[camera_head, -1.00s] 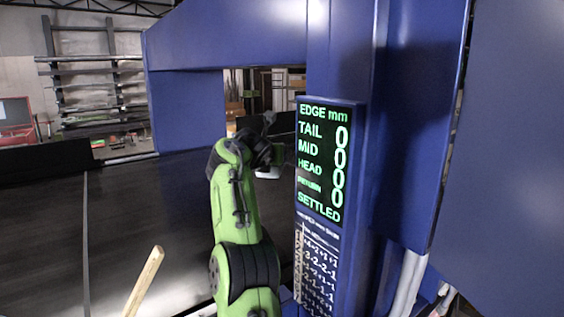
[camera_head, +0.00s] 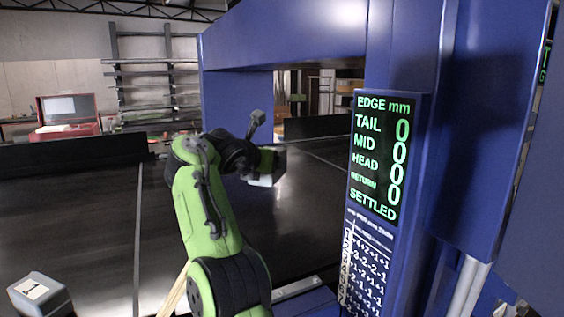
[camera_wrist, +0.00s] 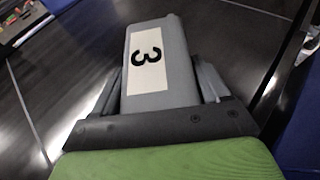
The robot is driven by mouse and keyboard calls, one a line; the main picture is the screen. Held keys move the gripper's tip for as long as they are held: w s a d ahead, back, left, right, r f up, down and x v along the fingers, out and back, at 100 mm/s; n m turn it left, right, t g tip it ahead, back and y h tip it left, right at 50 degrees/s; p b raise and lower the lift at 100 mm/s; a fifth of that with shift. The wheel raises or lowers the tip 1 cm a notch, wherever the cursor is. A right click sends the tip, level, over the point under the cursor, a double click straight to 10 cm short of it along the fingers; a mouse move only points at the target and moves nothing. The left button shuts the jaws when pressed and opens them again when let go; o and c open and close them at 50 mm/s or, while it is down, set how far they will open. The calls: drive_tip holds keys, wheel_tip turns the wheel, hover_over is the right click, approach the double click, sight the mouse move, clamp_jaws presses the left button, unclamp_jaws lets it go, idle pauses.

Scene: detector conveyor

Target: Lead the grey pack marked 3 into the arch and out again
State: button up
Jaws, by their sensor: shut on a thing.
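The grey pack marked 3 (camera_wrist: 178,84) fills the middle of the wrist view, its white label facing the camera. My gripper (camera_wrist: 160,88) is shut on it, one finger along each side. In the head view my gripper (camera_head: 266,163) is at the end of the green arm, over the dark belt in front of the arch opening. A pale part of the pack (camera_head: 260,181) shows below it. The blue arch (camera_head: 290,42) spans the belt. I cannot tell whether the pack touches the belt.
The arch's display panel (camera_head: 378,155) reads zero on TAIL, MID, HEAD and RETURN, with SETTLED below. A grey pack marked 1 (camera_head: 38,293) is at the lower left. A wooden stick (camera_head: 175,292) lies beside my arm.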

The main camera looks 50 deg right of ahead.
drive_tip(key=w+a+p, duration=0.2)
drive_tip(key=w+a, duration=0.1)
drive_tip(key=a, duration=0.4)
drive_tip(key=w+a+p, duration=0.2)
drive_tip(key=w+a, duration=0.2)
drive_tip(key=a, duration=0.3)
drive_tip(key=shift+w+a, duration=0.2)
drive_tip(key=shift+a, duration=0.05)
